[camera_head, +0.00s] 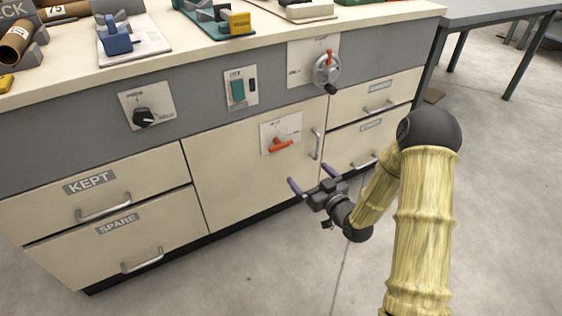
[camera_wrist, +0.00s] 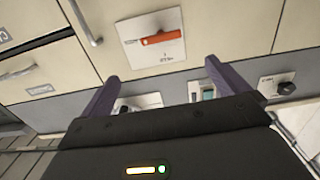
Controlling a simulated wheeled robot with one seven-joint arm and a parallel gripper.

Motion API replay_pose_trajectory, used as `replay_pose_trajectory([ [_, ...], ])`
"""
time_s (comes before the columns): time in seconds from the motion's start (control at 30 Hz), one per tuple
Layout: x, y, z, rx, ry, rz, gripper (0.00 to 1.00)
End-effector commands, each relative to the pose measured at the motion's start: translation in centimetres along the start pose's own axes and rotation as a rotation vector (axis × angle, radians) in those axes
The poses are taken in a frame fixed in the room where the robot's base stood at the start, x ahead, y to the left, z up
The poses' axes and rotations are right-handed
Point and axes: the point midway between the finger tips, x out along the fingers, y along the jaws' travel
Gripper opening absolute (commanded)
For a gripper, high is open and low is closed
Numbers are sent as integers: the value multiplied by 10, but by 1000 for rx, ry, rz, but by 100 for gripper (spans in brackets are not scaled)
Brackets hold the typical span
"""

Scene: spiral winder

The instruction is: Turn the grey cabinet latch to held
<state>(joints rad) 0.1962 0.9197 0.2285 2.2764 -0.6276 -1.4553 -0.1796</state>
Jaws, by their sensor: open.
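The cabinet latch is an orange-red lever (camera_head: 281,145) on a white plate (camera_head: 290,126) fixed to the cream cabinet door (camera_head: 230,175). The lever lies nearly level, its left end a little lower in the head view. The plate's lettering is too small to read. In the wrist view, which looks upside down, the lever (camera_wrist: 160,38) shows beyond the fingertips, nearly crosswise. My gripper (camera_head: 311,179) is open and empty, in front of the door and below the latch, with its two purple fingers apart. The fingers (camera_wrist: 162,70) do not touch the lever.
A silver door handle (camera_head: 316,144) is right of the latch. Above are a black knob (camera_head: 144,117), a green switch (camera_head: 238,90) and a red-handled crank (camera_head: 327,72). Drawers with bar handles (camera_head: 103,209) flank the door. The floor in front is clear.

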Motion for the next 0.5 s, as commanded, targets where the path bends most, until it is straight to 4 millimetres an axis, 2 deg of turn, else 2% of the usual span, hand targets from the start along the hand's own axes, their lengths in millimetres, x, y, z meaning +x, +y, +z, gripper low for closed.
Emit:
replay_pose_trajectory([
  [0.03,1,-1,12,5,19,-2,100],
  [0.07,1,-1,12,6,29,-3,100],
  [0.5,3,-2,10,8,43,-5,100],
])
